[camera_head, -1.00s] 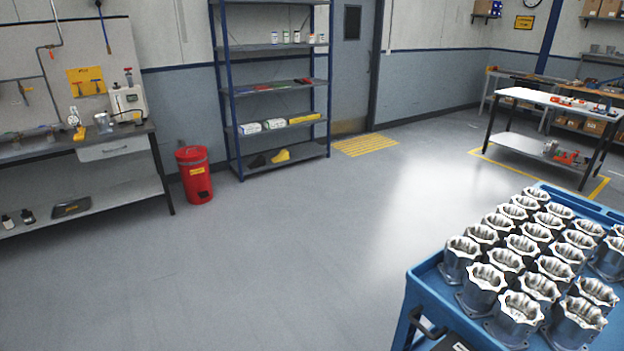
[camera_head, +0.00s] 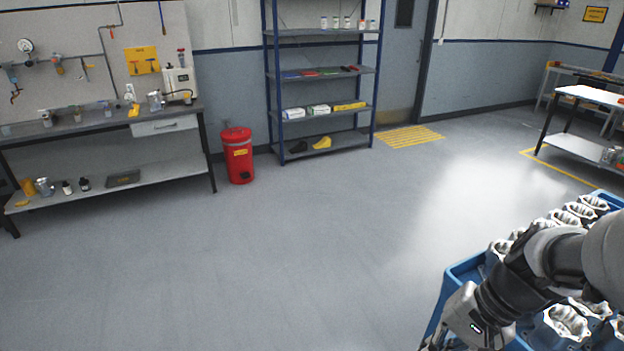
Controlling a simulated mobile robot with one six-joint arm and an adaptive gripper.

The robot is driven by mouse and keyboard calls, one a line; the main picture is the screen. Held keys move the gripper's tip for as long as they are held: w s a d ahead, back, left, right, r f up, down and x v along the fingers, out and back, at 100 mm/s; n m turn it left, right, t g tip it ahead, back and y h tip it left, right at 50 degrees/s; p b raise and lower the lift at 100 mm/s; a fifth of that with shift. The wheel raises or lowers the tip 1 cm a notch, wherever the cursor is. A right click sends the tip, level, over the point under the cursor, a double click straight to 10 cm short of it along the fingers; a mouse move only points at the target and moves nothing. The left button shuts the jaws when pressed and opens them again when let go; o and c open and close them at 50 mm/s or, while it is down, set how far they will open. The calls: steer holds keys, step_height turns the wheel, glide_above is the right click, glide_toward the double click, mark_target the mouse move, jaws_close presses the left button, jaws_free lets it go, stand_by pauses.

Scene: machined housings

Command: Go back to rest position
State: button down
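My arm (camera_head: 575,255) comes in from the right edge over the blue cart. Its far end reaches down to the lower edge of the picture, near the cart's left side. A grey and black part of it shows there, but I cannot make out the gripper's fingers or anything held in them. The machined housings (camera_head: 567,320) are silvery, open-topped metal parts standing upright in rows on the cart. My arm hides many of them.
The blue cart (camera_head: 458,277) fills the lower right corner. Open grey floor (camera_head: 270,270) lies to its left. A red bin (camera_head: 237,158), a blue shelf rack (camera_head: 272,85) and a workbench (camera_head: 190,108) line the back wall. A white-topped table (camera_head: 590,94) stands at the right.

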steer(key=s+a+r+n+t+h, duration=0.4)
steer(key=s+a+r+n+h, duration=0.1)
steer(key=s+a+r+n, duration=0.1)
step_height(320, 180, up, 3)
steer(key=shift+s+f+n+t, duration=0.25)
steer(key=shift+s+n, duration=0.35)
steer(key=shift+n, duration=0.3)
